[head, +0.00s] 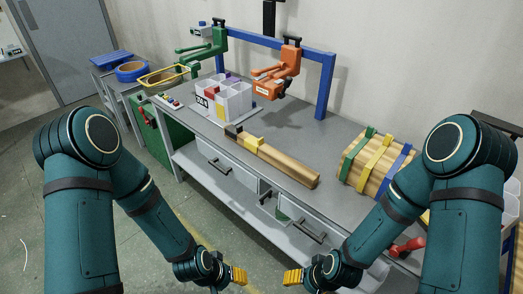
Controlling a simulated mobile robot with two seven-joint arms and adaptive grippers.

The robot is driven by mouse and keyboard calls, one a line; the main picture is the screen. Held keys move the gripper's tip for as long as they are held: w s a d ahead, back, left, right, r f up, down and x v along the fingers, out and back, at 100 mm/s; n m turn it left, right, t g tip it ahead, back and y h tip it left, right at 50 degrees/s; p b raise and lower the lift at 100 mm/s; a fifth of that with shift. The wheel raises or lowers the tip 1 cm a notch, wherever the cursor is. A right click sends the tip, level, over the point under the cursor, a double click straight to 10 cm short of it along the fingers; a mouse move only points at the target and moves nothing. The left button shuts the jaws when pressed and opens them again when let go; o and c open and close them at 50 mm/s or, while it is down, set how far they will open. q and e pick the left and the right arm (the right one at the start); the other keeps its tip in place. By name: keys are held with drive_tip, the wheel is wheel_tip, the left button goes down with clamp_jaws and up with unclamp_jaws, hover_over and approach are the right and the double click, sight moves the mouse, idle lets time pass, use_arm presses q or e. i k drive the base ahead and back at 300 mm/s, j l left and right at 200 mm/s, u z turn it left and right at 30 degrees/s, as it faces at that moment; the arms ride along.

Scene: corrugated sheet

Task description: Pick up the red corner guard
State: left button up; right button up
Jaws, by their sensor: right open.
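A small red piece (407,246) shows at the lower right, close to my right forearm and near the bench's front edge. It is partly hidden, and I cannot tell for sure that it is the red corner guard. My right gripper (293,278), with yellow fingers, is open and empty at the bottom middle, well left of the red piece. My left gripper (238,276) faces it from the left, also with yellow fingers. Its opening is too small to judge. Both are apart from the bench.
The grey bench (300,135) carries a long wooden beam (275,160), a wooden bundle with green, yellow and blue bands (375,165), and a white divided bin (222,100). Green (205,50) and orange (280,72) devices hang from a blue frame (325,85). Drawers line the front.

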sight(209, 93)
drive_tip(key=z, duration=0.3)
drive_tip(key=i+j+z, duration=0.1)
drive_tip(key=z, duration=0.25)
drive_tip(key=j+z, duration=1.1)
drive_tip(key=j, duration=0.45)
drive_tip(key=j+z, duration=0.15)
drive_tip(key=j, duration=0.8)
drive_tip(key=k, duration=0.05)
